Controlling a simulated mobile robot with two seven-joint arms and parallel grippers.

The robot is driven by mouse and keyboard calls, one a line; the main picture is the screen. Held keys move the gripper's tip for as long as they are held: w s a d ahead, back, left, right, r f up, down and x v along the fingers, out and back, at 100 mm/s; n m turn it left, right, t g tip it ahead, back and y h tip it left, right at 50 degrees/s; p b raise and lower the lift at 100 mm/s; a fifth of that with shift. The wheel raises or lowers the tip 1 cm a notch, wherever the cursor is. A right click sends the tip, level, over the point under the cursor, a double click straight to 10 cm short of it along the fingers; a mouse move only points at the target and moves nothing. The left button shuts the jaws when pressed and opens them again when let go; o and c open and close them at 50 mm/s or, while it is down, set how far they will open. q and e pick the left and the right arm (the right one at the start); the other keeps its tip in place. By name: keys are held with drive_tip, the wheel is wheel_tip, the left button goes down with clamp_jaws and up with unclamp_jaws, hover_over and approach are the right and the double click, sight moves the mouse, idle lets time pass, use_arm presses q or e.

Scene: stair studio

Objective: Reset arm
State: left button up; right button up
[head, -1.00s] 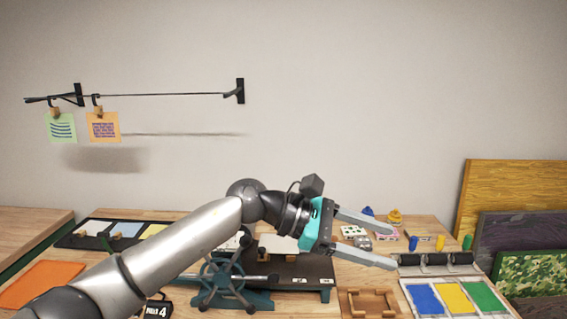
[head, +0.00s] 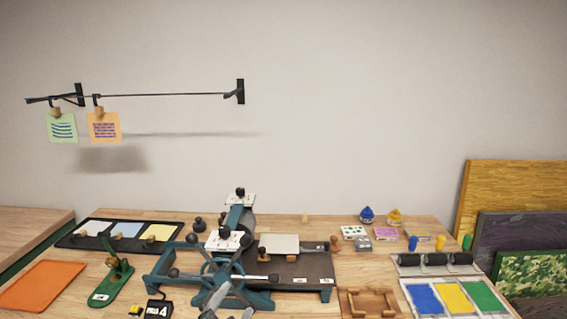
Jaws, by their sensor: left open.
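My left gripper (head: 229,304) shows only in small part at the bottom edge of the head view. Its pale grey fingertips are apart and overlap the lower spokes of a teal press's wheel (head: 222,268), so they are hard to tell from it. I see nothing held between them. Whether they touch the wheel I cannot tell. The rest of the left arm is out of view. My right gripper is not in view.
The wooden bench holds an orange mat (head: 42,284), a green stamp-like tool (head: 112,282), a wooden frame (head: 369,302) and a tray of blue, yellow and green pads (head: 455,298). Two cards hang from a wall rail (head: 160,95). The space above the bench is clear.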

use_arm(q)
drive_tip(key=s+a+f+n+g, duration=0.25)
drive_tip(key=s+f+g, duration=0.2)
drive_tip(key=s, duration=0.35)
drive_tip(key=s+a+f+n+g+y, duration=0.1)
drive_tip(key=s+a+f+n+g, duration=0.15)
drive_tip(key=s+f, duration=0.4)
drive_tip(key=s+a+f+n+g, duration=0.2)
drive_tip(key=s+f+n+g, duration=0.15)
drive_tip(key=s, duration=0.65)
wheel_tip(320, 180, down, 27)
drive_tip(key=s+g+b, duration=0.2)
drive_tip(key=b, duration=0.2)
drive_tip(key=s+a+f+g+b, duration=0.1)
drive_tip(key=s+a+f+b, duration=0.2)
drive_tip(key=s+f, duration=1.2)
drive_tip(key=shift+f+y+b, duration=0.3)
drive_tip(key=shift+f+b, duration=0.3)
drive_tip(key=shift+f, duration=0.25)
drive_tip(key=shift+s, duration=0.15)
